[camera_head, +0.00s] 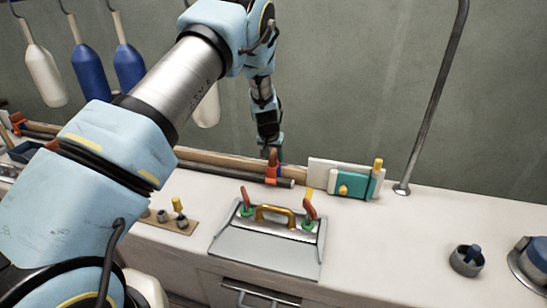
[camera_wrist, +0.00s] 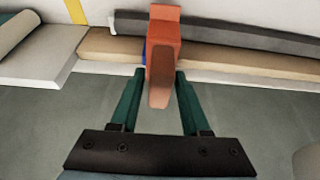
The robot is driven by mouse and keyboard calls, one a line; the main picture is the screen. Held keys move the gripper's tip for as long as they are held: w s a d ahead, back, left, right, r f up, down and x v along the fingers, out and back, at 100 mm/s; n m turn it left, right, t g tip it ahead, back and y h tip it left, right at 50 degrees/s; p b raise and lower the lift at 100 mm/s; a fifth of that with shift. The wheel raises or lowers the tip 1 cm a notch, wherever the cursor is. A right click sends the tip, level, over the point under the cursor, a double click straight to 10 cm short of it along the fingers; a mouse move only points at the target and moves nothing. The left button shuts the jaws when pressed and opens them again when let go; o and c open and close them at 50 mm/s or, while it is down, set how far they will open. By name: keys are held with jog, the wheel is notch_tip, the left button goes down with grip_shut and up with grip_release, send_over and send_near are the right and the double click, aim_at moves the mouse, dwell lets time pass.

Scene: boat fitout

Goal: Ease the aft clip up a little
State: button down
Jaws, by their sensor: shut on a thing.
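The orange clip (camera_wrist: 163,40) stands over the wooden rail and a dark grey rod at the back of the counter. It also shows in the head view (camera_head: 272,172), below my gripper, with a bit of blue beside it. My gripper (camera_head: 269,147) reaches down from above. In the wrist view its two green fingers (camera_wrist: 160,76) lie on either side of the clip's tapered tab and are shut on it. The clip's underside is hidden. I cannot tell whether it is raised off the rail.
The wooden rail (camera_head: 215,160) and dark rod (camera_head: 283,183) run along the wall. A teal block (camera_head: 350,181) and white board stand to the right. In front is a grey panel (camera_head: 262,246) with a yellow handle and two red levers. A metal post (camera_head: 432,100) rises at right.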

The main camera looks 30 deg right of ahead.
jog(key=shift+w+d+r, duration=0.1)
jog(key=shift+r, duration=0.15)
jog(key=c, duration=0.7)
grip_release()
jog(key=shift+c, duration=0.2)
jog(key=o, duration=0.4)
jog(key=shift+f, duration=0.15)
jog(key=shift+o, duration=0.2)
jog(key=b+v, duration=0.3)
jog(key=v, duration=0.8)
